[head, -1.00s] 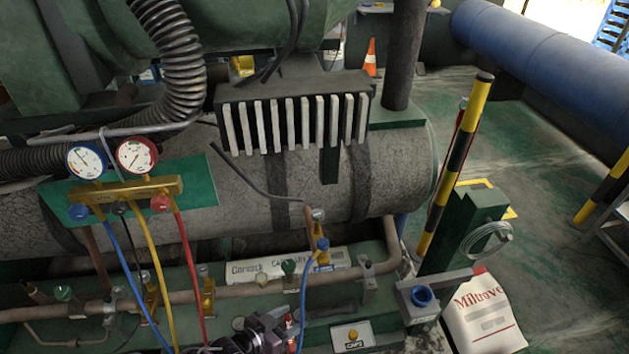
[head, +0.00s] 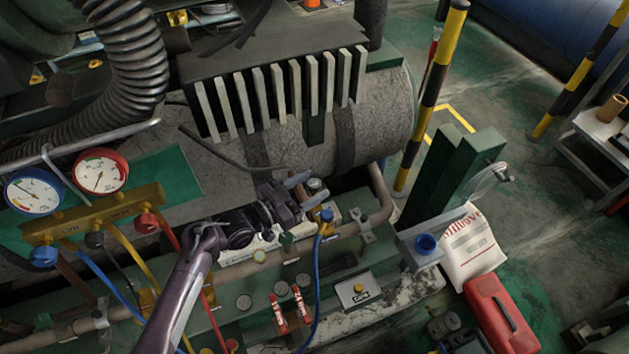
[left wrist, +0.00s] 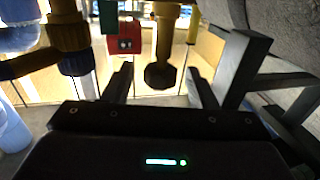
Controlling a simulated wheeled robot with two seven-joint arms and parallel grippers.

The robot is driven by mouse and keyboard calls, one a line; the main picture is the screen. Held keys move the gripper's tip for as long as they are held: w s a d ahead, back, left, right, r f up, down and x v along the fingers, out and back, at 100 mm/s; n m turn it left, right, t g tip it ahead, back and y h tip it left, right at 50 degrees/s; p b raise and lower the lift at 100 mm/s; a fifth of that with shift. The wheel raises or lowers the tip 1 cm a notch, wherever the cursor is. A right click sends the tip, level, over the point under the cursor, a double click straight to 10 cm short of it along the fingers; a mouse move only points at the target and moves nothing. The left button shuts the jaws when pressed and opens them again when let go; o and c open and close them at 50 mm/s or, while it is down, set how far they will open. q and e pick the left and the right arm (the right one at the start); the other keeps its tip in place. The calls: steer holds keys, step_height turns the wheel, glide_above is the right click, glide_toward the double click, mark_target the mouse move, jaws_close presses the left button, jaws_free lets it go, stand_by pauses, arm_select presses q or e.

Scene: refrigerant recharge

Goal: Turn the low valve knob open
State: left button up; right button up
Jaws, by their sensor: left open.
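The gauge manifold (head: 95,212) is a brass bar below two round gauges at the left of the head view. A blue knob (head: 43,256) sits at its left end and a red knob (head: 146,222) at its right end. My left gripper (head: 290,198) is open, well to the right of the manifold, near the blue hose fitting (head: 326,216) on the pipe. In the left wrist view the jaws (left wrist: 158,88) are apart, with a dark knob on a brass stem (left wrist: 160,74) showing between them. I cannot tell which knob this is, or whether the jaws touch it. My right gripper is out of view.
Blue, yellow and red hoses hang below the manifold. A finned block (head: 275,95) and a large grey cylinder stand behind my gripper. A green post (head: 455,180), a white bag (head: 473,250) and a red toolbox (head: 502,315) are at the right. Open floor lies beyond.

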arm_select(q)
steer(key=shift+w+d, duration=0.35)
steer(key=shift+d, duration=0.05)
steer(key=shift+w+d, duration=0.15)
steer(key=shift+d, duration=0.15)
steer(key=c, duration=1)
steer(key=shift+r+n+t+y+p, duration=0.15)
steer(key=shift+n+t+y+p, duration=0.6)
steer(key=shift+p, duration=0.2)
steer(key=shift+n+t+y+p, duration=0.35)
steer(key=shift+n+t+y, duration=0.4)
steer(key=shift+t+y, duration=0.15)
steer(key=shift+f, duration=0.2)
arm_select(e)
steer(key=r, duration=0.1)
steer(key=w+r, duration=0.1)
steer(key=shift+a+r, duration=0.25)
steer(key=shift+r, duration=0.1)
